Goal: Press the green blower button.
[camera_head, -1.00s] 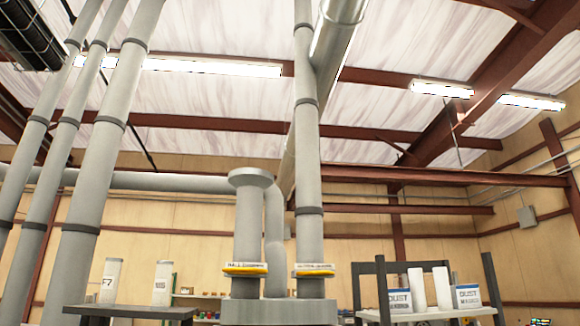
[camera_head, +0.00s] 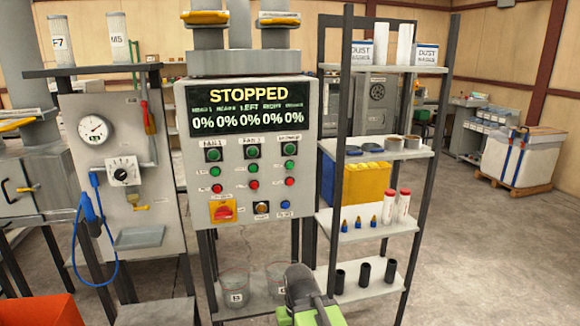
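A grey control panel (camera_head: 180,110) stands in the middle, its display (camera_head: 248,107) reading STOPPED with a row of 0% values. Below it are three columns of controls. Each has a green button: left (camera_head: 214,171), middle (camera_head: 253,168) and right (camera_head: 290,165), with a green-centred black control above and a red button below. The left and middle labels seem to read FAN 1 and FAN 2; I cannot read which is the blower's. My arm's grey and green end (camera_head: 308,298) shows at the bottom edge, below and apart from the panel. Its fingertips cannot be made out.
A red-and-yellow switch (camera_head: 223,211), a dark knob (camera_head: 261,208) and a blue button (camera_head: 285,205) sit low on the panel. Clear buckets (camera_head: 234,288) stand beneath. A shelf rack (camera_head: 422,200) is close on the right, a gauge cabinet (camera_head: 115,180) on the left. Floor at right (camera_head: 490,260) is clear.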

